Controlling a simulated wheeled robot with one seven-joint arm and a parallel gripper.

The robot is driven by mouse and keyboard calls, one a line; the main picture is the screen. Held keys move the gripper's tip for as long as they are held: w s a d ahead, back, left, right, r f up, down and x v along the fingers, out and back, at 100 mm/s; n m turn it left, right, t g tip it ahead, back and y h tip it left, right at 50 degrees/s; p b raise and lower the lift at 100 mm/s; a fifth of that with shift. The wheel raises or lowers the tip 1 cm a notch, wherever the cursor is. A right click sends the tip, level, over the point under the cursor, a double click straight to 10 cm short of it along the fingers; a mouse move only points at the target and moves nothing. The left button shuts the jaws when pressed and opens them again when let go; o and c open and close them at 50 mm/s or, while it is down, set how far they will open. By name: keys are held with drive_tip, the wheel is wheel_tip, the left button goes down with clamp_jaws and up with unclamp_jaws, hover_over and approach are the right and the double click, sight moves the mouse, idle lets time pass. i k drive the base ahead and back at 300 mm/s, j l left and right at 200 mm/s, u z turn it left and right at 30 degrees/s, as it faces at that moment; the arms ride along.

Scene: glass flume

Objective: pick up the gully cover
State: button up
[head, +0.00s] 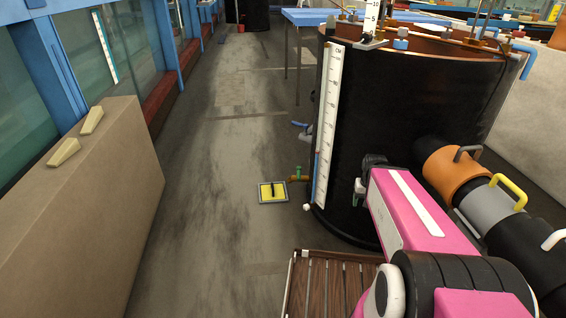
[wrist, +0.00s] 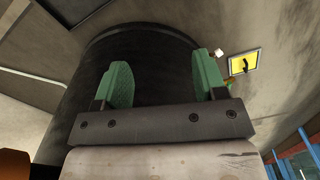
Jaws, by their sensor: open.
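The gully cover (head: 272,191) looks like a small yellow square plate with a grey rim and a dark bar across its middle. It lies on the floor left of the black tank's base in the head view. It also shows at the upper right of the wrist view (wrist: 244,62). My gripper (wrist: 165,80) has two green fingers spread apart with nothing between them. The cover is to the right of the fingers and clear of them.
A large black tank (head: 400,130) with a white scale stands right of the cover. A slatted wooden platform (head: 330,285) is in front. A beige block (head: 95,200) stands at left. The floor between is clear.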

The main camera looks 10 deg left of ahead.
sight(273, 190)
drive_tip(key=j+u, duration=0.1)
drive_tip(key=j, duration=0.55)
drive_tip(key=i+j+u, duration=0.15)
drive_tip(key=j, duration=0.45)
drive_tip(key=j+u, duration=0.1)
drive_tip(key=j, duration=0.55)
drive_tip(key=i+j+u, duration=0.1)
drive_tip(key=j, duration=0.5)
